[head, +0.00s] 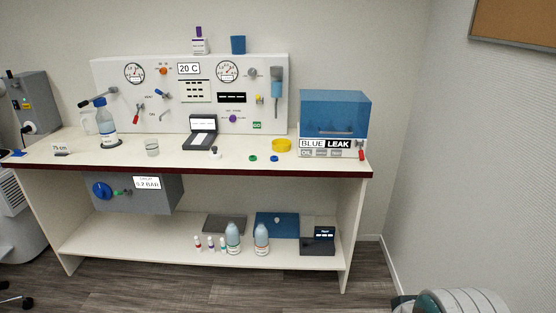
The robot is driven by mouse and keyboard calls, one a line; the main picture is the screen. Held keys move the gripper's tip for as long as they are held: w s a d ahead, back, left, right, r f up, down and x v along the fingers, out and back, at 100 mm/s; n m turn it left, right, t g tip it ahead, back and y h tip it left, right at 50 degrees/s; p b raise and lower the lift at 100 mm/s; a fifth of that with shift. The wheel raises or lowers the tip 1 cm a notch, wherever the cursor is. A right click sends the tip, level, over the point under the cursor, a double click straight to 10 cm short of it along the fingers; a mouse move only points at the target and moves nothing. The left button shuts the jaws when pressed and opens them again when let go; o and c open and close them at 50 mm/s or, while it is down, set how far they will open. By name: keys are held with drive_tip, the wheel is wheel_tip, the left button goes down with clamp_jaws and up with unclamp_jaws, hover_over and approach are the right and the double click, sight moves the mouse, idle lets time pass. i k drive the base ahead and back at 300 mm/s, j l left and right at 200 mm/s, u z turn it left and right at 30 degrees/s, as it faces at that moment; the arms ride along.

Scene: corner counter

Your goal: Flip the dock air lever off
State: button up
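No label reading "dock air" is legible, so I cannot tell which lever it is. Several candidates show in the head view. A grey box (158,199) under the counter's left side has a display (148,183) reading 0.2 BAR, a blue round knob (102,190) and a small green handle (121,193). On the white back panel are a red lever (138,113) and a blue lever (162,95). Another red lever (361,152) is at the right end of the BLUE LEAK unit (325,143). My gripper is not in view.
The white counter (105,157) holds a bottle (106,124), a beaker (152,147), a dark open case (199,143) and a yellow dish (281,145). Bottles (233,236) and trays stand on the lower shelf (140,238). Floor in front is largely clear; a wall closes the right side.

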sight(361, 155)
drive_tip(key=i+l, duration=0.2)
drive_tip(key=i, duration=0.35)
drive_tip(key=i+l, duration=0.2)
drive_tip(key=i, duration=0.35)
drive_tip(key=i+l, duration=0.2)
drive_tip(key=i, duration=0.35)
drive_tip(key=i+l, duration=0.2)
drive_tip(key=i, duration=0.35)
